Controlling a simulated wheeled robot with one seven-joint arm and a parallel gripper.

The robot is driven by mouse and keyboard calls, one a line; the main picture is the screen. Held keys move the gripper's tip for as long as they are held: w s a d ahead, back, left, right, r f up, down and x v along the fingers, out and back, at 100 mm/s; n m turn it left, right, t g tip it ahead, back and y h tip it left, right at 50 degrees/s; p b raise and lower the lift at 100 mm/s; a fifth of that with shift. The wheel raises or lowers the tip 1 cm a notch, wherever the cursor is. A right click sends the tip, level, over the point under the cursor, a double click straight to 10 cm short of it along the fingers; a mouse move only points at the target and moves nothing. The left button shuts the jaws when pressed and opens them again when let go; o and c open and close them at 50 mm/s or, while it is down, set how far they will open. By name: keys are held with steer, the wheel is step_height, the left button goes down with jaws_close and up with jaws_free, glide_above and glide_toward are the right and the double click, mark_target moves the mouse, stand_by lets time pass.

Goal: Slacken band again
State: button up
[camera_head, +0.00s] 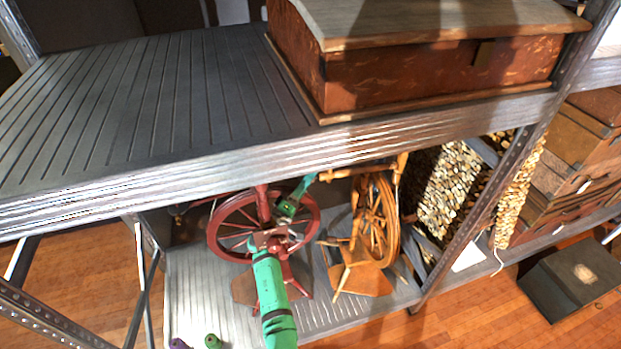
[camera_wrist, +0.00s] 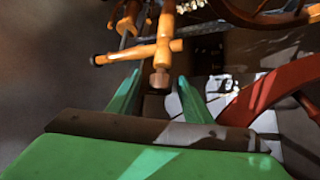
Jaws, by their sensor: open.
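An orange-brown wooden spinning wheel (camera_head: 375,230) stands on the lower shelf, right of a dark red spinning wheel (camera_head: 225,232). In the wrist view, a wooden crosspiece (camera_wrist: 125,54) of the orange one lies ahead, with a short round-ended wooden knob (camera_wrist: 161,82) pointing toward me. My gripper (camera_wrist: 158,77) is open, its green fingers either side of the knob's end; I cannot tell whether they touch it. In the head view my green arm reaches in past the red wheel, and my gripper (camera_head: 307,184) is near the orange wheel's upper left. I cannot make out a drive band clearly.
The upper shelf (camera_head: 120,110) overhangs the wheels and carries a reddish chest (camera_head: 430,75). A red curved rim (camera_wrist: 275,90) is close on the right in the wrist view. Strings of shells (camera_head: 455,185) hang at right. A dark box (camera_head: 573,277) is on the floor.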

steer(key=shift+w+d, duration=0.1)
steer(key=c, duration=1.1)
steer(key=shift+o, duration=0.2)
steer(key=shift+d+n+g+y, duration=0.15)
steer(key=shift+n+g+y, duration=0.15)
steer(key=shift+n+y, duration=0.8)
steer(key=shift+n, duration=0.3)
steer(key=shift+w+g, duration=0.1)
steer(key=shift+g, duration=0.2)
